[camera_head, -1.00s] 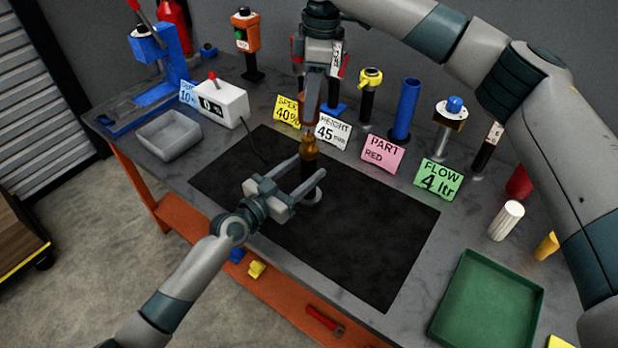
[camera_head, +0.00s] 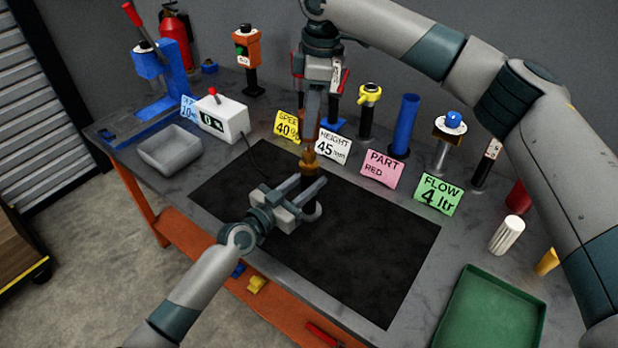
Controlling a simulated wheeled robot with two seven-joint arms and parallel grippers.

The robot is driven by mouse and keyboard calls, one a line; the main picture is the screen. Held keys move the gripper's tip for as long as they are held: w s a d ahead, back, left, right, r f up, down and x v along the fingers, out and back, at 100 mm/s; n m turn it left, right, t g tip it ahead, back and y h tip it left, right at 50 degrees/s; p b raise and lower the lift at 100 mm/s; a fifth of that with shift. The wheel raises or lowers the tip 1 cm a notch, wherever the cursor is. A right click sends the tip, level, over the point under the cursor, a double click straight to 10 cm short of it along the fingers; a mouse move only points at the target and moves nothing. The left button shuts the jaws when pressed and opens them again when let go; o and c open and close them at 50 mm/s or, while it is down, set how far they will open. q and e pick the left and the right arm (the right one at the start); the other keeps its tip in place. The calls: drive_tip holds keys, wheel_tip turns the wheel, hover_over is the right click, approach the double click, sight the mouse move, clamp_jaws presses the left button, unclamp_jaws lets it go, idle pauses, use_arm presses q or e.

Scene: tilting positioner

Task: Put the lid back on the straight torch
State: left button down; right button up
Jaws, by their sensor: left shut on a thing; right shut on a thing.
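The straight torch (camera_head: 309,186) stands upright on the black mat, with a dark body and a pale round foot (camera_head: 313,211). My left gripper (camera_head: 311,191) is shut on its body from the left, one finger on either side. My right gripper (camera_head: 311,143) points straight down above it, shut on a brass-coloured piece (camera_head: 308,160) that looks like the lid. This piece is in line with the torch top. I cannot tell whether it touches the torch or is seated, as the join is small and partly hidden by the fingers.
The black mat (camera_head: 380,250) is otherwise clear. Behind it stand label cards, such as the pink card (camera_head: 382,169), and several posts, including a blue tube (camera_head: 405,125). A grey bin (camera_head: 170,150) is at left, a green tray (camera_head: 490,310) at front right.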

hover_over(308, 152)
drive_tip(key=shift+d+f, duration=0.15)
drive_tip(key=shift+f, duration=2.2)
drive_tip(key=shift+f, duration=0.1)
drive_tip(key=shift+f, duration=0.8)
drive_tip(key=shift+f, duration=0.6)
